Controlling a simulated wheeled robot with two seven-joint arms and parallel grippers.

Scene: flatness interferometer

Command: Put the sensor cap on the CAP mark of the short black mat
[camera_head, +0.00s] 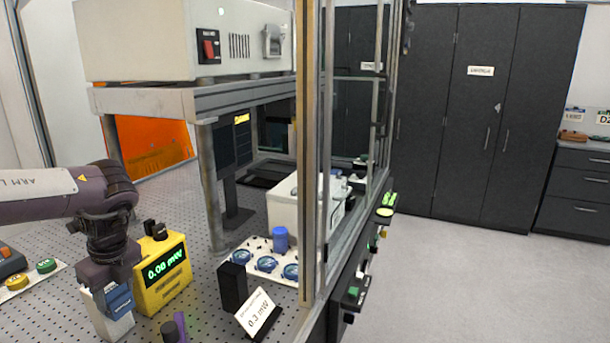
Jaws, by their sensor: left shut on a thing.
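My left gripper (108,292) points down at the lower left, beside the yellow power meter. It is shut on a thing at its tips. A blue piece (121,301) and a white block (106,320) show there. I cannot tell which of them is held, or whether the sensor cap is among them. The yellow meter (163,271) reads 0.08 mW. I cannot make out a CAP mark, and the short black mat is not clearly identifiable. My right gripper is not in view.
A black block (232,288) and a 0.3 mW card (259,311) stand at the front. Behind them a white plate (252,247) bears round blue-marked pieces and a blue cylinder (280,238). A metal post (308,150) rises at the bench's right edge.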

